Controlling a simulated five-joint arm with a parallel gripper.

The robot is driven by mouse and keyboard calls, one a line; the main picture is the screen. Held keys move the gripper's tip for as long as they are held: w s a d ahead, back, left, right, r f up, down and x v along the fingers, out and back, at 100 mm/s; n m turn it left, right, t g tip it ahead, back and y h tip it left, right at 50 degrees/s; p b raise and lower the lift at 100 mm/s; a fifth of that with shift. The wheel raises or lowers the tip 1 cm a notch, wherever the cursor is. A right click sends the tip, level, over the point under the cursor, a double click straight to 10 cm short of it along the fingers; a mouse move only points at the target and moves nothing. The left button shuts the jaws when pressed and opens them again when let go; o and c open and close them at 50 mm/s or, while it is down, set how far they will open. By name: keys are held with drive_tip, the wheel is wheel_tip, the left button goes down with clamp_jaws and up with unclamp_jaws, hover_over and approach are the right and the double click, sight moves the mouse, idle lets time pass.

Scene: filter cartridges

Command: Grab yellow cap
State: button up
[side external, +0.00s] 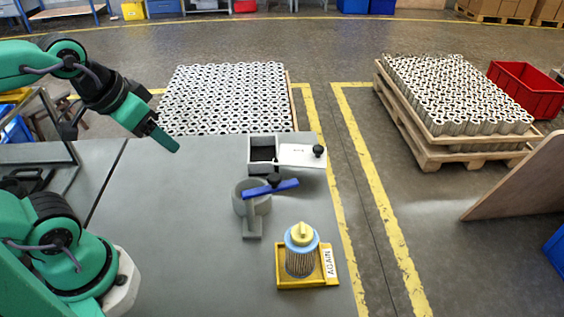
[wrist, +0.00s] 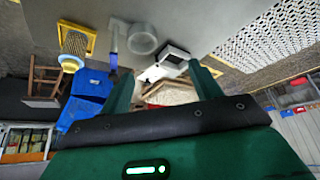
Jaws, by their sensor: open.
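The yellow cap (side external: 302,232) sits on top of an upright filter cartridge (side external: 301,260) with a light blue upper rim and a pleated body. The cartridge stands on a yellow tray (side external: 288,284) labelled AGAIN, near the front right of the grey table. In the wrist view the cap (wrist: 68,66) shows small at the upper left. My gripper (side external: 173,147) is raised at the left in the side view, far up and left of the cap, and touches nothing. Its two fingers are apart in the wrist view (wrist: 165,84), with nothing held between them.
A grey round holder (side external: 240,205) with a blue bar (side external: 270,189) across it stands between my gripper and the cartridge. Behind it is an open-topped box (side external: 262,168) with a white lid (side external: 296,160) and black knob. The table's left and front middle are clear.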

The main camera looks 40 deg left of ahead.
drive_tip(key=g, duration=0.6)
hover_over(302, 228)
wheel_tip(302, 228, down, 6)
drive_tip(key=shift+f, duration=3.95)
drive_tip(key=c, duration=1)
